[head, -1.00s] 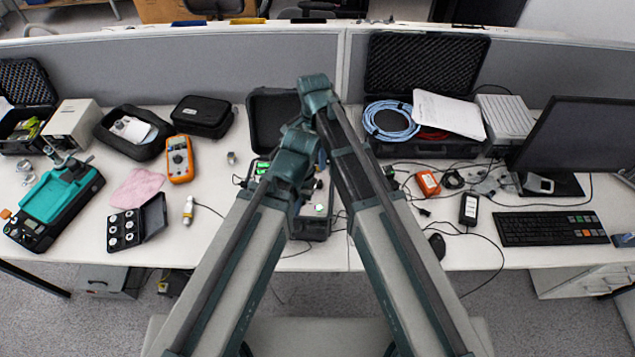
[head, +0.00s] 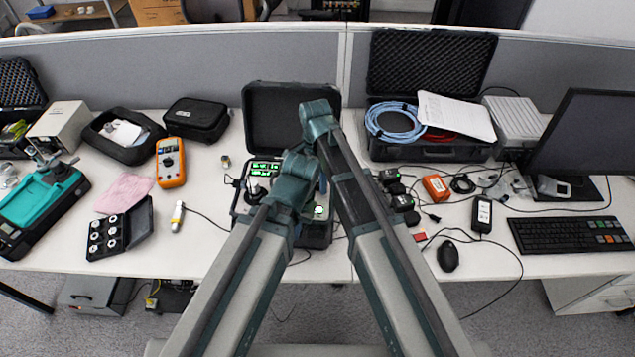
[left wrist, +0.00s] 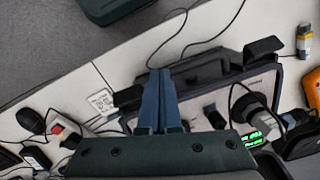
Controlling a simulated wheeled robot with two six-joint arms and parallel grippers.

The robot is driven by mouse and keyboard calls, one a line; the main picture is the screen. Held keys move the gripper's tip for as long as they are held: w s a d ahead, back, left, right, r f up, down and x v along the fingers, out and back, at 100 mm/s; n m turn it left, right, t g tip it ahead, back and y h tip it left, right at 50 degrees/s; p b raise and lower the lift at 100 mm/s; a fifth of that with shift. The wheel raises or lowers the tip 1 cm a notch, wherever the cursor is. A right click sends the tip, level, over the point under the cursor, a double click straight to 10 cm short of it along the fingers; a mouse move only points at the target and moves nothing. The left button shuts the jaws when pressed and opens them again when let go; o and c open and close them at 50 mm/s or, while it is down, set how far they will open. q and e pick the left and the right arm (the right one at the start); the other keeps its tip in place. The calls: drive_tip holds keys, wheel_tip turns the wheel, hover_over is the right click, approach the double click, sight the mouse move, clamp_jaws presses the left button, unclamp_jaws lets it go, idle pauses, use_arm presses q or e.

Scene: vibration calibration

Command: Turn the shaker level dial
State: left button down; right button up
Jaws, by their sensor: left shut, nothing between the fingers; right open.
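The shaker unit is an open black case with its raised lid (head: 285,112) at the middle of the desk. Green displays (head: 265,169) glow on its panel, which my arms partly cover. In the left wrist view the grey panel (left wrist: 232,92) carries a black knob (left wrist: 213,114) and a larger round black part with a cable (left wrist: 250,106). Which knob is the level dial I cannot tell. My left gripper (left wrist: 163,98), with blue fingers, is shut and empty over the case, left of the knob there. My right gripper (head: 322,184) is open, mostly hidden between the arms.
A cable case (head: 420,147) with blue hose and papers stands right of the unit. A multimeter (head: 170,162) and a black box of round parts (head: 120,232) lie left. A mouse (head: 448,257), keyboard (head: 570,233) and loose cables lie right. A grey partition (head: 200,75) runs behind.

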clamp_jaws()
drive_tip(key=shift+n, duration=0.3)
drive_tip(key=n, duration=0.5)
drive_tip(key=shift+s+n, duration=0.1)
drive_tip(key=shift+n, duration=0.3)
drive_tip(key=n, duration=0.7)
drive_tip(key=shift+t, duration=0.3)
drive_tip(key=n, duration=0.6)
drive_tip(key=shift+s+n, duration=0.1)
drive_tip(key=shift+n, duration=0.2)
drive_tip(key=n, duration=0.6)
drive_tip(key=shift+d+t, duration=0.1)
drive_tip(key=shift+t, duration=0.2)
drive_tip(key=shift+n, duration=0.4)
